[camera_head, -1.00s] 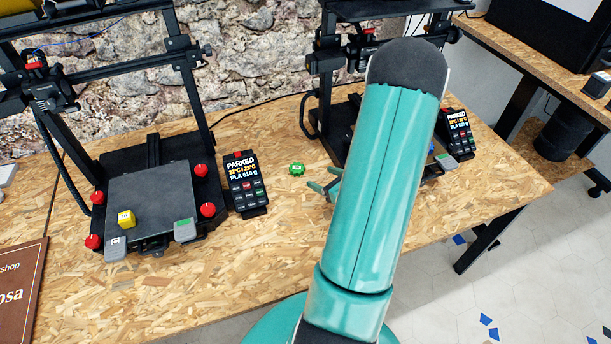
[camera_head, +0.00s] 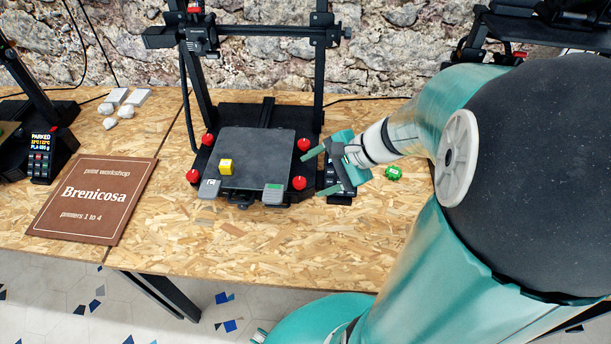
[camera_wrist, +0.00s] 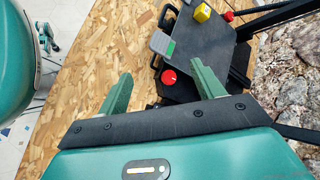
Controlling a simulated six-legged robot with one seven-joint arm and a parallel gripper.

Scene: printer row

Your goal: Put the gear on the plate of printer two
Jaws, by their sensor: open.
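The green gear (camera_head: 393,173) lies on the table, right of the middle printer. A dark build plate (camera_head: 255,150) belongs to this printer; I cannot read its number. My gripper (camera_head: 318,172) is open and empty. It hovers beside the plate's right edge, over the printer's control panel (camera_head: 341,197), which it partly hides, and left of the gear. In the wrist view the open fingers (camera_wrist: 160,75) point toward the plate (camera_wrist: 208,42), with nothing between them. The gear is not in the wrist view.
A yellow cube (camera_head: 226,167) sits on the plate, with red knobs (camera_head: 299,183) around it. A brown sign (camera_head: 93,199) lies left on the table. Another printer's panel (camera_head: 42,157) is at far left. The table front (camera_head: 250,250) is clear.

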